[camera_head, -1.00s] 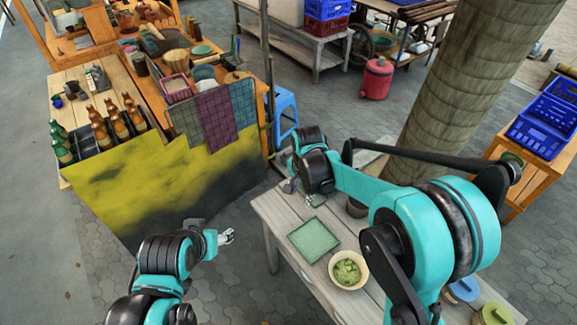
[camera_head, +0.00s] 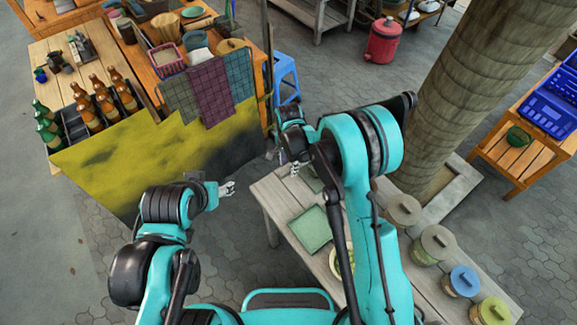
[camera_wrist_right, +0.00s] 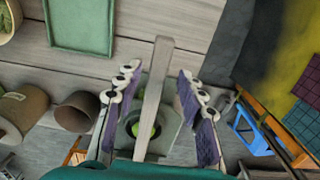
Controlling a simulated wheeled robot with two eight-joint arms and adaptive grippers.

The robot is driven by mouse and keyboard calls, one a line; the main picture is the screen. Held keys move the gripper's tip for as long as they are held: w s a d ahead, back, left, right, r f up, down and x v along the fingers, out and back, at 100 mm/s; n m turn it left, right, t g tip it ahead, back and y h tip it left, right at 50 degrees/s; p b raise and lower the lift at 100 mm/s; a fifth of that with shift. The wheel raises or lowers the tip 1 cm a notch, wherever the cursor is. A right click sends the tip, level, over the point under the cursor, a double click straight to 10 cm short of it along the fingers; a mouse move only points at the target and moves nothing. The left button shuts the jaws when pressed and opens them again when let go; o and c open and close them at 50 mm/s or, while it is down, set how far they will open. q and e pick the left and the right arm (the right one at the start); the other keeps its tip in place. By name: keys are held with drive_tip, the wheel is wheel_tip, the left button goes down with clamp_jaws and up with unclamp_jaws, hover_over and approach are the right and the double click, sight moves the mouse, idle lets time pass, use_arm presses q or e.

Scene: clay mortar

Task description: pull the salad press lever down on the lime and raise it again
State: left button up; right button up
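The salad press stands on the grey plank table and shows in the right wrist view, with its pale lever (camera_wrist_right: 155,95) running between my fingers. The green lime (camera_wrist_right: 144,130) sits in the press below the lever, partly hidden by it. My right gripper (camera_wrist_right: 158,85) is open, one finger on each side of the lever with a gap to both. In the head view my right gripper (camera_head: 295,169) is small at the table's far end, and the press is mostly hidden by my arm. My left gripper (camera_head: 228,188) is clear of the table; its finger opening is too small to judge.
A green square tray (camera_head: 311,230) lies on the table (camera_head: 272,205), with a bowl (camera_head: 338,268) partly behind my right arm. Several lidded jars (camera_head: 438,243) line the right edge. A thick trunk (camera_head: 455,95) rises behind the table.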

drive_tip(key=shift+s+f, duration=0.2)
drive_tip(key=shift+f, duration=0.15)
clamp_jaws()
drive_tip(key=w+d+r+g+y, duration=0.1)
drive_tip(key=d+r+g+y, duration=0.1)
drive_tip(key=r, duration=0.4)
drive_tip(key=w+d+r+g+y, duration=0.2)
drive_tip(key=r+y, duration=0.1)
drive_tip(key=r, duration=0.4)
drive_tip(key=shift+w+d+r+y+p, duration=0.25)
drive_tip(key=shift+w+d+y+p, duration=0.05)
drive_tip(key=shift+d+y+p, duration=0.1)
unclamp_jaws()
